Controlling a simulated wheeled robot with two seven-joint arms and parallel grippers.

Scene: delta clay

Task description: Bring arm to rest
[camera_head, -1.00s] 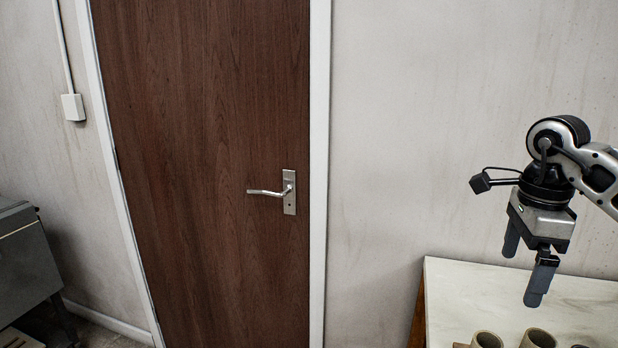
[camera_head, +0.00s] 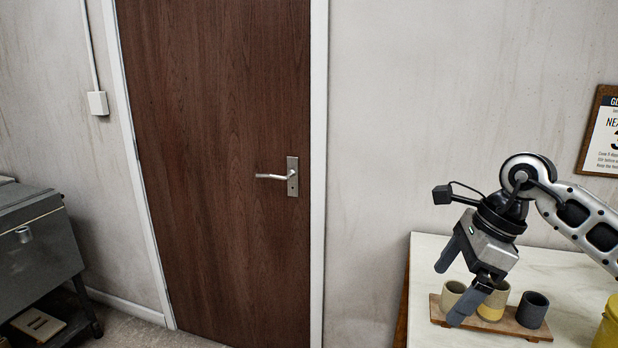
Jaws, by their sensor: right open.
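My right gripper (camera_head: 452,287) is in the right part of the head view, at the end of my right arm, which comes in from the right edge. Its two dark fingers are apart, with nothing between them. It points down and to the left, over the left part of a white-topped table (camera_head: 560,268). In the picture one fingertip overlaps the cups on the table; I cannot tell the exact gap. My left gripper is not in view.
A wooden board (camera_head: 508,323) on the table bears a beige cup (camera_head: 452,294), a yellow-based cup (camera_head: 493,303) and a dark grey cup (camera_head: 532,309). A yellow container (camera_head: 608,325) stands at the right edge. A closed brown door (camera_head: 215,150) and a grey cabinet (camera_head: 38,245) are further left.

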